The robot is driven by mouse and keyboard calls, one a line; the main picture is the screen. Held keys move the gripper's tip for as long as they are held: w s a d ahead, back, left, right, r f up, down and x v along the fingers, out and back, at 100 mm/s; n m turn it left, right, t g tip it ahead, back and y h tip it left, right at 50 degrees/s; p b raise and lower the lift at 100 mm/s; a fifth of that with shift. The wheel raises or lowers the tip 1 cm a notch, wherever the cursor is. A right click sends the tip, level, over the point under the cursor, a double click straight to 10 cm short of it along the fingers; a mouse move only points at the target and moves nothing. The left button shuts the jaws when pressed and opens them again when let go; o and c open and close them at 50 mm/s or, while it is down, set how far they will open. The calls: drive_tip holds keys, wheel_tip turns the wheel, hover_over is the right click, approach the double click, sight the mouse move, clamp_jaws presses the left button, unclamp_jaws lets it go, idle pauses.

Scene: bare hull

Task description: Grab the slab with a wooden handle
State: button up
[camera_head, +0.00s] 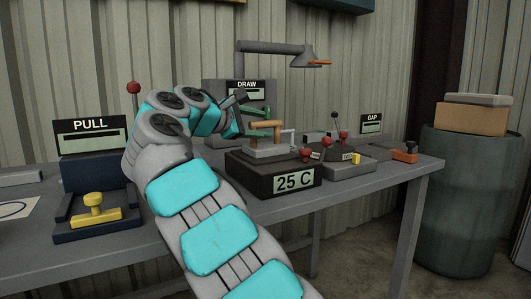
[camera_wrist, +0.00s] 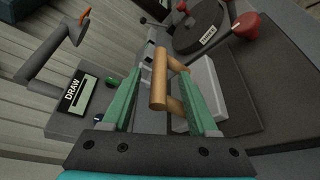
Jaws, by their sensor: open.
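The slab (camera_head: 268,152) is a light grey block with a wooden handle (camera_head: 265,125) on top. It rests on the dark box marked 25 C (camera_head: 265,178). In the wrist view the slab (camera_wrist: 207,88) lies partly behind the right finger, and its round wooden bar (camera_wrist: 160,78) appears between the two green fingers. My gripper (camera_wrist: 158,78) is open, with a finger on each side of the bar in that view. I cannot tell how far the fingertips reach past it. In the head view my gripper (camera_head: 242,112) is just left of the handle, partly hidden by my wrist.
A lamp-like grey arm (camera_head: 270,47) overhangs the DRAW unit (camera_head: 247,84) behind. Red-knobbed levers (camera_head: 343,134) stand right of the slab. The PULL unit (camera_head: 90,135) with a yellow handle (camera_head: 95,205) is at the left. A barrel (camera_head: 465,200) stands right of the table.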

drive_tip(key=shift+x, duration=0.9)
clamp_jaws()
idle(0.8)
